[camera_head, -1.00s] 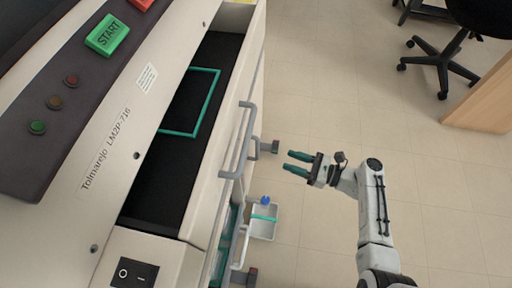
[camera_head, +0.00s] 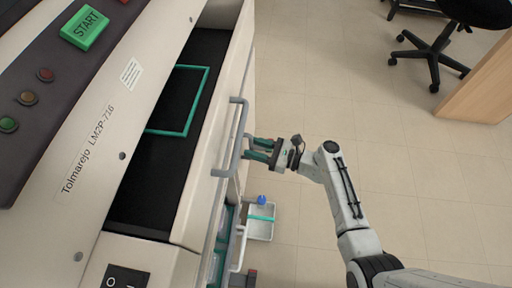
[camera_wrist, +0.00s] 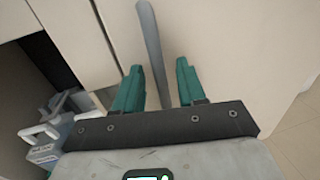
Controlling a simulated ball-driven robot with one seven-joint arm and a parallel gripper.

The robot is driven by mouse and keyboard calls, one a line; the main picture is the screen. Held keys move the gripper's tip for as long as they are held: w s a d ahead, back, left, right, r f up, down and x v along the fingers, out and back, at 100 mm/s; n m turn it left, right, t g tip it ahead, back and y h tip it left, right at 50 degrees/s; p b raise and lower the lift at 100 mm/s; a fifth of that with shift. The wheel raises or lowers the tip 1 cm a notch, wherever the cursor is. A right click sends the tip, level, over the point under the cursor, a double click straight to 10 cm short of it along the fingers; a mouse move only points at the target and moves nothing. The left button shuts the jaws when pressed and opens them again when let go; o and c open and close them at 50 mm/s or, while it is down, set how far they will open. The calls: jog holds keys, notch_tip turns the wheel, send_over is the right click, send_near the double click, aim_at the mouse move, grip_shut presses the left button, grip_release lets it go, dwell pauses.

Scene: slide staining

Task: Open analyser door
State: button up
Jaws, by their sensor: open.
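The handle also shows in the wrist view (camera_wrist: 151,45), running down between the two green fingers. My gripper (camera_head: 250,148) is open at the handle, with its fingertips beside the bar. In the wrist view my gripper (camera_wrist: 157,78) has one finger on each side of the handle, with gaps visible. I cannot tell whether either finger touches it.
A dark recess with a green frame (camera_head: 187,132) lies behind the front. A lower handle (camera_head: 238,248) and a white tray (camera_head: 262,230) with a blue item are below. An office chair (camera_head: 436,50) and a wooden panel (camera_head: 485,90) stand right. The floor between is clear.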

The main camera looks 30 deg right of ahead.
jog(key=shift+c, duration=0.4)
grip_shut()
